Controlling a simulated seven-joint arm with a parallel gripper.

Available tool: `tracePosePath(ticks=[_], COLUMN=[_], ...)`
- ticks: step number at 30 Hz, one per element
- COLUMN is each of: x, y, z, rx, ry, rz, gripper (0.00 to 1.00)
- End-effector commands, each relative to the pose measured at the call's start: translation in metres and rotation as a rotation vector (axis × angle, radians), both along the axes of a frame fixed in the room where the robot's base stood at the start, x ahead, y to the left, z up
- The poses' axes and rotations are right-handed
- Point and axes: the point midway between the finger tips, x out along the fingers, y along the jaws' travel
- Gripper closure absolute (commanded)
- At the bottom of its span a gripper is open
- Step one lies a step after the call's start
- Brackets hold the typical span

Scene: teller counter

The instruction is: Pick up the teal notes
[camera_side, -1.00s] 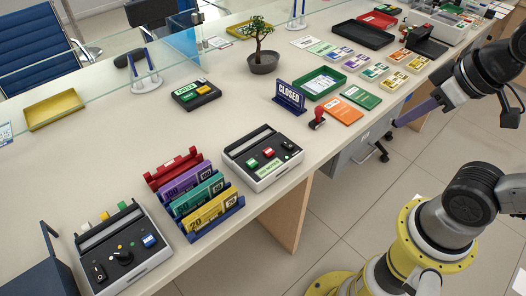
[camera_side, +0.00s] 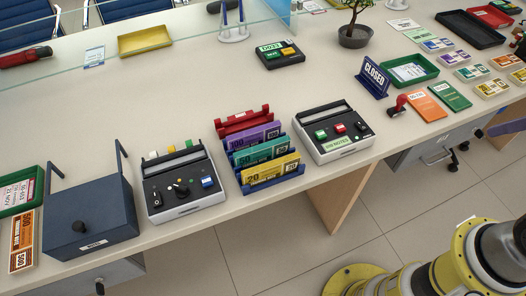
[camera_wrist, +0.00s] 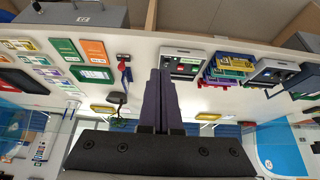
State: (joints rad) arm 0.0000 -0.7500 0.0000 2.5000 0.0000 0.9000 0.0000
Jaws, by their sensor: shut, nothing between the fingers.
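The teal notes (camera_side: 262,154) stand in a banknote rack (camera_side: 274,184) on the counter, between purple notes (camera_side: 256,137) behind and yellow notes (camera_side: 271,171) in front. The rack has a red back section (camera_side: 243,121). The rack also shows small in the wrist view, where its yellow notes (camera_wrist: 236,63) are clearest. My gripper (camera_wrist: 161,72) is shut and empty, its two purple fingers side by side. In the side view only part of a purple finger (camera_side: 508,127) shows at the right edge, well away from the rack.
A control box (camera_side: 181,186) stands left of the rack and another (camera_side: 334,133) right of it, both close. A dark blue box (camera_side: 92,219) stands farther left. The counter behind the rack is clear.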

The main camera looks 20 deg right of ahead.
Motion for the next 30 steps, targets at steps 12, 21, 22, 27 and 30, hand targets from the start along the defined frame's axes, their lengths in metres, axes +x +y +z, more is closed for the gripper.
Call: tracePosePath(ticks=[12, 21, 22, 27, 30], x=[0.000, 0.000, 0.000, -0.002, 0.004], y=[0.000, 0.000, 0.000, 0.000, 0.000], z=[0.000, 0.000, 0.000, -0.001, 0.017], rx=[0.000, 0.000, 0.000, -0.030, -0.081], ry=[0.000, 0.000, 0.000, 0.010, -0.014], rz=[0.000, 0.000, 0.000, 0.056, 0.149], gripper=[0.57, 0.43, 0.43, 0.43, 0.43])
